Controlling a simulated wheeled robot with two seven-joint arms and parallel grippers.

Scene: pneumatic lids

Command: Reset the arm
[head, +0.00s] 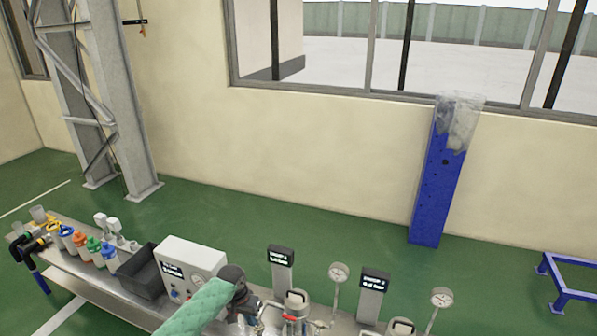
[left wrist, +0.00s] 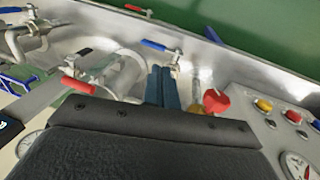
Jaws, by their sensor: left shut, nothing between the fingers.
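My left arm, in a green sleeve, comes in from the bottom of the head view. My left gripper (head: 243,296) is over the metal bench, just right of the white control box (head: 190,268). In the left wrist view its two dark fingers (left wrist: 163,84) are together with nothing between them. They point towards the valves and metal pots on the bench. I cannot tell how close the tips are to the nearest fittings. My right gripper is not in view.
Metal pots (head: 296,301), pressure gauges (head: 338,272) and black signs (head: 281,255) stand right of the gripper. A black bin (head: 139,272) and several coloured bottles stand left. A red-handled valve (left wrist: 78,85) and red knob (left wrist: 215,101) show near the fingers.

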